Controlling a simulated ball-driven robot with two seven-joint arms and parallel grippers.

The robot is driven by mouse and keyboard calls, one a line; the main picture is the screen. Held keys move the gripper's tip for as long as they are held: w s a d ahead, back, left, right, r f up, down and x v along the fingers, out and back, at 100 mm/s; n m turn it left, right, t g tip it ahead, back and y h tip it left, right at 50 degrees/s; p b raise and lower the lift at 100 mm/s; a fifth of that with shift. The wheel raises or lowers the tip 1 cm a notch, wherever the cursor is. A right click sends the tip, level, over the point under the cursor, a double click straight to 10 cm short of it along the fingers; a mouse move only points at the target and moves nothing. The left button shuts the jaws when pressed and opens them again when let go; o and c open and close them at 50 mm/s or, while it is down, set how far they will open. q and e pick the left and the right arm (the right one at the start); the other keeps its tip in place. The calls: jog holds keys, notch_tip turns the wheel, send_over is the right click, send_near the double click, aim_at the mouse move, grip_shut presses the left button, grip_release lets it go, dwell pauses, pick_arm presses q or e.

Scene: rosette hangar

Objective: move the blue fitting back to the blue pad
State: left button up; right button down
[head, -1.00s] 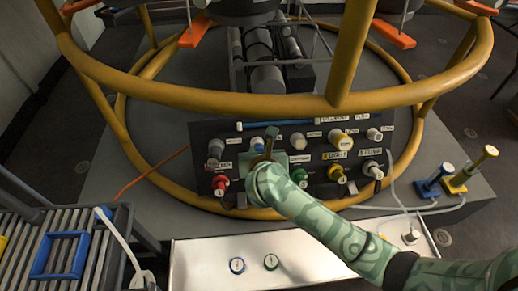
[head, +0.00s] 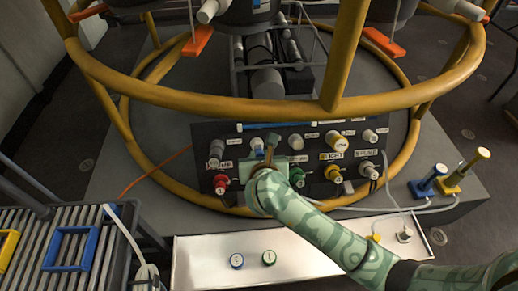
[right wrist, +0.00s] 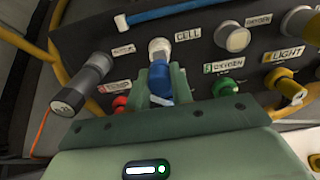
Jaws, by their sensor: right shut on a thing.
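The blue fitting (right wrist: 159,86) is between the fingers of my right gripper (head: 269,160), which is shut on it. In the right wrist view its far end meets a whitish connector (right wrist: 160,48) beside the CELL label; I cannot tell whether the two are still joined. In the head view the fitting is mostly hidden by the gripper at the dark panel (head: 205,133). A blue square outline (head: 68,250), perhaps the blue pad, lies on the slatted rack at lower left. My left gripper is not in view.
Several fittings, including a red one (head: 221,183) and a green one (head: 296,177), crowd around the gripper. A yellow hoop rail (head: 220,103) crosses above the panel. A blue post (head: 427,184) and a yellow post (head: 463,175) stand at right. A metal tray (head: 310,250) lies in front.

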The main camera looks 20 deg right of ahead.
jog(key=shift+p+v, duration=0.7)
jog(key=shift+v, duration=0.5)
jog(key=shift+d, duration=0.1)
jog(key=s+d+f+m+g+h, duration=0.1)
jog(key=s+d+f+m+g, duration=0.6)
jog(key=d, duration=0.5)
jog(key=s+d+f+m+g+y, duration=0.1)
jog(key=s+f, duration=0.2)
jog(key=s, duration=0.2)
jog(key=s+d+f+m+g+y, duration=0.1)
jog(key=s+d+f+m, duration=0.1)
jog(key=s, duration=0.3)
jog(key=s+d+f+m+g+y, duration=0.2)
jog(key=s+f, duration=0.2)
jog(key=shift+s+d+f, duration=0.1)
jog(key=shift+s+f, duration=0.3)
jog(key=shift+f, duration=2.45)
jog(key=shift+p, duration=0.3)
jog(key=shift+f, duration=0.3)
